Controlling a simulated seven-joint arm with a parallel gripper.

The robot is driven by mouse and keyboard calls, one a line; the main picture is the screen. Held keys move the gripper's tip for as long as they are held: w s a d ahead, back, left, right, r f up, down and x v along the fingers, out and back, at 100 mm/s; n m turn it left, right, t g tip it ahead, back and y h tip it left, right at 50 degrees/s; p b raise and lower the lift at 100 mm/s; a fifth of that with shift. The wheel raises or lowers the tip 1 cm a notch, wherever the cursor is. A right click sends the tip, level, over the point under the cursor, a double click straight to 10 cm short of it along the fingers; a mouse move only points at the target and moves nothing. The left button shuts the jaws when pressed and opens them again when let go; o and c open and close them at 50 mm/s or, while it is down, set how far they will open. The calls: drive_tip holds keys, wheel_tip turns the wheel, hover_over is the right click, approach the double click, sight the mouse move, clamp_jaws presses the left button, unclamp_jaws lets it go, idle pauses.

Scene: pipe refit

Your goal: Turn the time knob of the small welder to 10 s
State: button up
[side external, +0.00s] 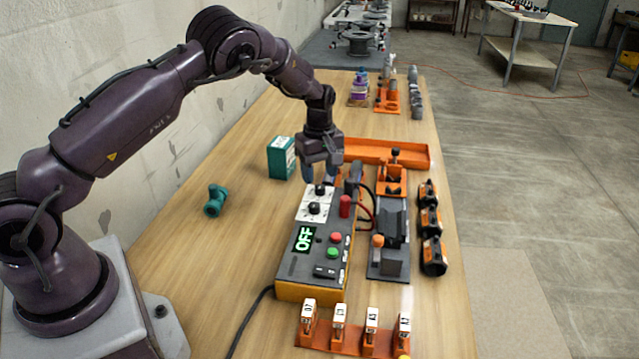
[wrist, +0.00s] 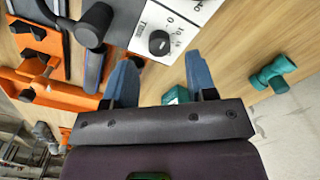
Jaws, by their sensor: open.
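The small welder (side external: 296,267) is a grey and yellow box on the bench with a green display reading OFF. Its white panel (side external: 302,214) carries two black knobs. The time knob (wrist: 160,42) is the far one, beside the word TIME in the wrist view; it also shows in the side view (side external: 320,189). Marks 0 and 10 are visible near it; its exact setting is too small to tell. My gripper (wrist: 163,72) is open and empty, its blue fingers pointing down above the panel, one on each side of the time knob in the wrist view; contact is not visible.
A black clamp with a red part (side external: 345,206) and cables stands right of the knobs. A teal box (side external: 281,158) and a teal fitting (side external: 215,201) lie left. An orange tray (side external: 410,152) is behind; an orange rack (side external: 345,340) of labelled pieces is in front.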

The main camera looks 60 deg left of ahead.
sight(320, 186)
drive_tip(key=shift+f, duration=1.8)
drive_tip(key=c, duration=0.9)
drive_tip(key=shift+m, duration=0.3)
drive_tip(key=m, duration=0.2)
drive_tip(key=shift+m, duration=0.3)
drive_tip(key=shift+w+r+m, duration=0.1)
drive_tip(key=shift+m, duration=2.2)
